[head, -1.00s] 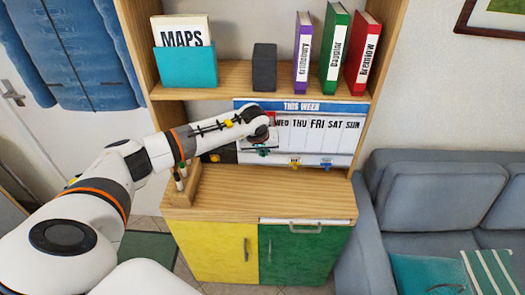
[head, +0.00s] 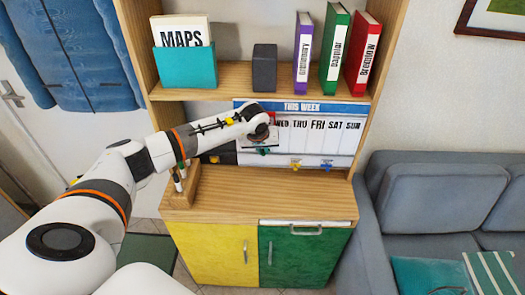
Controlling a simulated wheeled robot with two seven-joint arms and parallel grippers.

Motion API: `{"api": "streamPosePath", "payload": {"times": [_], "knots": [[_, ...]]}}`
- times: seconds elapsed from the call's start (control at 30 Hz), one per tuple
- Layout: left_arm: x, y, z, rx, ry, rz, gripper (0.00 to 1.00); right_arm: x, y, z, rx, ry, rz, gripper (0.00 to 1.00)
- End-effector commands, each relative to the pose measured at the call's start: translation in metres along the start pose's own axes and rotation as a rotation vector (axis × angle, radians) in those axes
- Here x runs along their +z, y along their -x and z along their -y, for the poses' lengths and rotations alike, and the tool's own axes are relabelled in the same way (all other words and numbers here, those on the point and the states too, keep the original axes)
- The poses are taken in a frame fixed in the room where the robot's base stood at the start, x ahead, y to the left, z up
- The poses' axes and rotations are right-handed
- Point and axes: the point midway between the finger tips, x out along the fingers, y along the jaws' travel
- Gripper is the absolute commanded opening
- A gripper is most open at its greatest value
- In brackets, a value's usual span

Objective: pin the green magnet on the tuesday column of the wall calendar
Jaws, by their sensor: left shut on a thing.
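The wall calendar (head: 340,148) hangs at the back of the shelf unit, under a blue "THIS WEEK" header. WED, THU, FRI, SAT and SUN can be read; my left arm and gripper cover the columns to the left of WED. My left gripper (head: 262,145) is at the calendar, just left of the WED column, shut on the green magnet (head: 263,151). Only a little of the magnet shows below the gripper. I cannot tell whether it touches the board. A yellow magnet (head: 296,163) and a blue magnet (head: 327,165) are at the calendar's lower edge. My right gripper is out of view.
A wooden pen holder (head: 183,190) stands on the counter's left end. The counter (head: 270,190) is otherwise clear. Above are a teal MAPS box (head: 186,68), a dark block (head: 264,68) and several binders (head: 334,52). A grey sofa (head: 440,200) is at right.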

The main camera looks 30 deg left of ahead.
Motion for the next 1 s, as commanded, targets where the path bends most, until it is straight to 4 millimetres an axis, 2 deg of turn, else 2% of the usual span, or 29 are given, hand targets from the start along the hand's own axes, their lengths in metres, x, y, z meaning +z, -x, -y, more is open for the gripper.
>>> {"api": "streamPosePath", "payload": {"times": [0.27, 0.3, 0.4, 0.43, 0.87, 1.0], "knots": [[0.0006, -0.0003, 0.0003, 0.0, 0.0, -0.001, 0.0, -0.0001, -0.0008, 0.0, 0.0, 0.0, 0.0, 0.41], [0.0005, -0.0004, 0.0003, 0.0, 0.0, -0.001, 0.18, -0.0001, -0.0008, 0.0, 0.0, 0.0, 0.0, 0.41], [0.0005, -0.0004, 0.0002, 0.0, 0.0, -0.001, 0.35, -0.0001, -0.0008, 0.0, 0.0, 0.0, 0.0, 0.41], [0.0005, -0.0004, 0.0002, 0.0, 0.0, -0.001, 0.37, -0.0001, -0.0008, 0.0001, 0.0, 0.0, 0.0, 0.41], [0.0004, -0.0003, 0.0, 0.0, 0.0, -0.001, 0.37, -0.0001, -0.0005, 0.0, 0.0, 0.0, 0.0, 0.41], [-0.0041, 0.0038, -0.0002, 0.001, 0.0, -0.002, 0.37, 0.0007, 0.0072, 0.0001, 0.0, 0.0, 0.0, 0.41]]}}
